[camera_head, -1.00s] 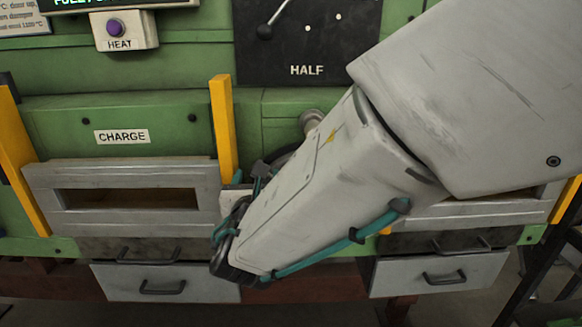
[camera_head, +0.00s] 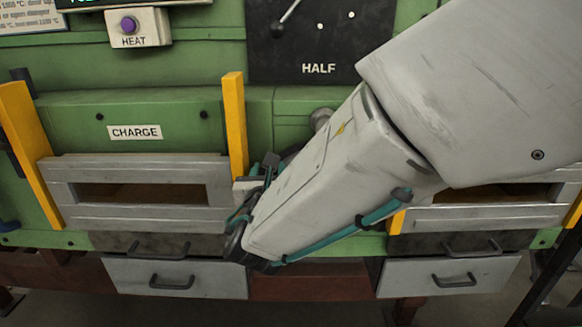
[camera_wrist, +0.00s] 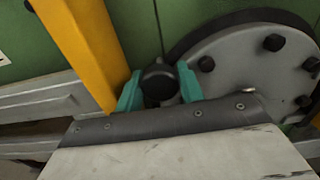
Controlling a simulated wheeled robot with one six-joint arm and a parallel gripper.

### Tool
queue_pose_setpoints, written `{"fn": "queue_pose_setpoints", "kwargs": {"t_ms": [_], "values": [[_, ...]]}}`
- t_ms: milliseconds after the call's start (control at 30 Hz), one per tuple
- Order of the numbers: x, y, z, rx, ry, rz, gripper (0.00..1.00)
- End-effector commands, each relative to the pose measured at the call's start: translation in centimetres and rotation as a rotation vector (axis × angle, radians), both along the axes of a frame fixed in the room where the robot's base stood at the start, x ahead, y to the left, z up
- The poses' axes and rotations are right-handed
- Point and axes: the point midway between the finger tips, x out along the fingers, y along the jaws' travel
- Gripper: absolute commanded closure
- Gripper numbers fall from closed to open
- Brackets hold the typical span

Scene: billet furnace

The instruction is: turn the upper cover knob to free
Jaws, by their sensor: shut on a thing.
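In the wrist view, a black round cover knob (camera_wrist: 158,84) sits between the teal fingers of my gripper (camera_wrist: 159,90), at the left edge of a grey round cover (camera_wrist: 232,72) with black bolts. My gripper is shut on the knob, with a finger on each side of it. The knob's pointing direction cannot be made out. In the head view my forearm hides the knob and most of the round cover.
A yellow upright (camera_head: 235,125) stands close to the left of my gripper; it also shows in the wrist view (camera_wrist: 88,50). Left of it is the charge door (camera_head: 140,214) with a slot. Drawers (camera_head: 174,279) lie below. A HEAT button box (camera_head: 135,27) is above.

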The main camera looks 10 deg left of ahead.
Motion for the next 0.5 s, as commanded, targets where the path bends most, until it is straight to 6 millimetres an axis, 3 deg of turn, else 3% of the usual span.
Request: {"fn": "queue_pose_setpoints", "kwargs": {"t_ms": [500], "values": [[-0.02, 0.04, 0.03, -0.368, -0.089, 0.001, 0.85]]}}
